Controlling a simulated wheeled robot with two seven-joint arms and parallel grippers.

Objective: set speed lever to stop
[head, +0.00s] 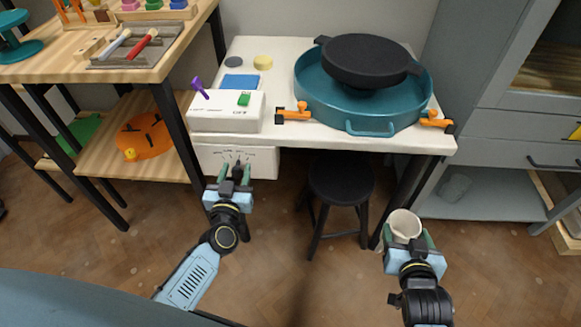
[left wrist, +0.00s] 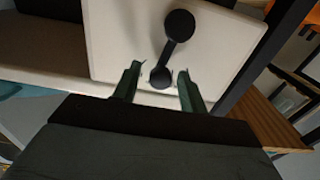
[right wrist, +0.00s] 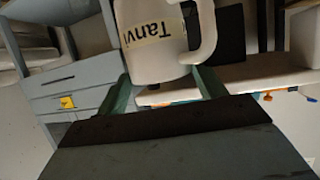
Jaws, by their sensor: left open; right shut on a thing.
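The speed lever (left wrist: 178,40) is a black bar with round ends on a white panel (left wrist: 110,30) in the left wrist view. In the head view this panel (head: 262,162) hangs below the table's left front, with small dial marks. My left gripper (head: 236,172) is in front of it, open. In the left wrist view its fingers (left wrist: 160,78) stand on either side of the lever's lower knob, with no clear contact. My right gripper (head: 410,238) is shut on a white mug (head: 405,222), which bears the name "Tanvi" (right wrist: 155,45) in the right wrist view.
A teal basin (head: 305,98) with a black wheel head (head: 365,60) sits on the white table (head: 285,50). A white switch box (head: 220,112) with a purple lever (head: 199,88) and green button stands above the panel. A black stool (head: 341,180) is right of my left gripper.

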